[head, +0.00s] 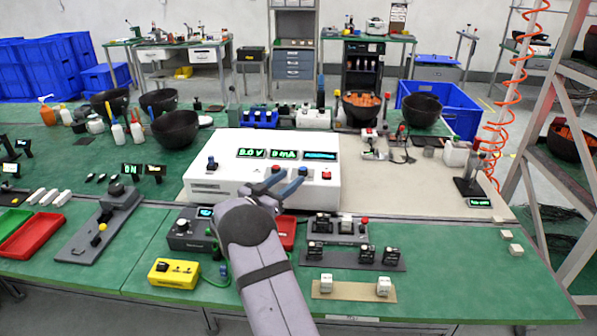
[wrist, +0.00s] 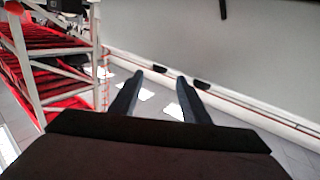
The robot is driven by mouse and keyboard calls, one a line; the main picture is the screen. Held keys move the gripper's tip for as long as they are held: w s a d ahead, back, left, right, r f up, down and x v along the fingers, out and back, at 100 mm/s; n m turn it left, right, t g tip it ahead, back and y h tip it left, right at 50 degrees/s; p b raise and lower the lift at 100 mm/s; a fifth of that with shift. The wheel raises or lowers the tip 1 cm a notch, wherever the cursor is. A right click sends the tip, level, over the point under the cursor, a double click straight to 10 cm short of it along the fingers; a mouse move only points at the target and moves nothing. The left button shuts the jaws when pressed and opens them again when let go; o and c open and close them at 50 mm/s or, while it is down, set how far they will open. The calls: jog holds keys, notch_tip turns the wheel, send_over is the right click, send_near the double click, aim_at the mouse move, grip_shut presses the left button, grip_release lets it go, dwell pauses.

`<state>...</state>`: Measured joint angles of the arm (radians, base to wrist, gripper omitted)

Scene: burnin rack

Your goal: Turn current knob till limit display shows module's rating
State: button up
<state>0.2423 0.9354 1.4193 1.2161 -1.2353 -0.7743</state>
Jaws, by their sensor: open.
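The white power unit (head: 225,185) stands on the green bench in the middle of the head view. Its top carries three lit displays: a left one (head: 251,153) that seems to read a voltage, a middle one (head: 285,154) seemingly in mA, and a right blue one (head: 320,156) too small to read. A dark knob (head: 211,164) stands at its left end and a red button (head: 326,175) at its right. Which knob sets current I cannot tell. My gripper (head: 289,175) is open and empty, in front of the unit in this view and hiding part of its front. The wrist view shows its two fingers apart (wrist: 160,78).
A grey control box (head: 190,230) and a yellow box (head: 174,273) stand at the front. A grey strip with black switches (head: 355,257) lies front right. Black bowls (head: 175,130) stand behind left. A pale mat (head: 420,190) has clear room right of the unit.

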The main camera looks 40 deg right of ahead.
aim_at(300, 171)
jog(key=shift+p+x, duration=0.5)
jog(key=shift+x, duration=2.3)
jog(key=shift+c, duration=0.5)
jog(key=c, duration=1)
